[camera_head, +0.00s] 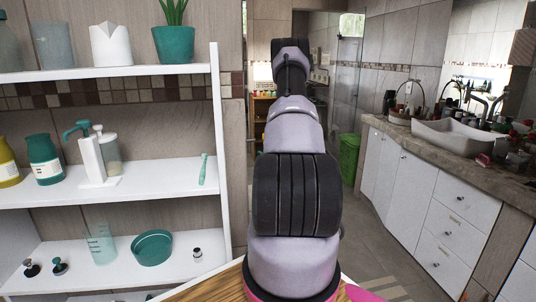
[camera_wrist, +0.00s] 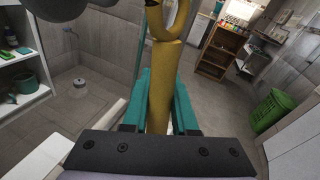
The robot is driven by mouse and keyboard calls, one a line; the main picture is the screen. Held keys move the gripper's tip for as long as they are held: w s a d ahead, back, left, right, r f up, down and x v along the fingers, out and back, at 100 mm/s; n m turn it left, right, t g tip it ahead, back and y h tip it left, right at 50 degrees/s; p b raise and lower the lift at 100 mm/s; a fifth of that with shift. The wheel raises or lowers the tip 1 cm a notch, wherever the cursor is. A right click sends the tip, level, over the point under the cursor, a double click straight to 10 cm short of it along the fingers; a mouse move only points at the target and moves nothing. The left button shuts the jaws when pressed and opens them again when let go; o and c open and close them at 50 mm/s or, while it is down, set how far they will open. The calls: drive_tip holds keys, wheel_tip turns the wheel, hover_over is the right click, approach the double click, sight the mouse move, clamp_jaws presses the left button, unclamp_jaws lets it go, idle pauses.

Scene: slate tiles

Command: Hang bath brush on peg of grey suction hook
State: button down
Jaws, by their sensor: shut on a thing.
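My gripper (camera_wrist: 161,78) shows in the wrist view, its two teal fingers closed on either side of a yellow-ochre handle. I take this handle to be the bath brush (camera_wrist: 163,55). It runs up the picture between the fingers, with a curved, loop-like part at the top edge; its far end is cut off. In the head view my arm hides the gripper and the brush. I cannot make out a grey suction hook or its peg for certain in either view.
A white shelf unit (camera_head: 215,130) with bottles, a teal bowl (camera_head: 152,247) and small dark knobs (camera_head: 60,265) stands at left. A vanity (camera_head: 420,190) with a basin (camera_head: 457,138) stands at right. A green bin (camera_wrist: 272,111) and wooden shelf (camera_wrist: 219,50) stand beyond open floor.

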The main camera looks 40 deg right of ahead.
drive_tip(key=w+a+f, duration=0.1)
drive_tip(key=w+a, duration=0.1)
drive_tip(key=a, duration=0.3)
drive_tip(key=shift+w+a, duration=0.2)
drive_tip(key=shift+w, duration=0.05)
idle(0.4)
drive_tip(key=shift+f, duration=0.1)
idle(0.5)
drive_tip(key=c, duration=0.6)
unclamp_jaws()
drive_tip(key=s, duration=0.3)
drive_tip(key=s+a, duration=0.1)
drive_tip(key=s, duration=0.3)
drive_tip(key=s+r, duration=0.1)
drive_tip(key=s, duration=0.2)
drive_tip(key=shift+s+a+r, duration=0.1)
drive_tip(key=shift+s+a, duration=0.15)
drive_tip(key=shift+s, duration=0.15)
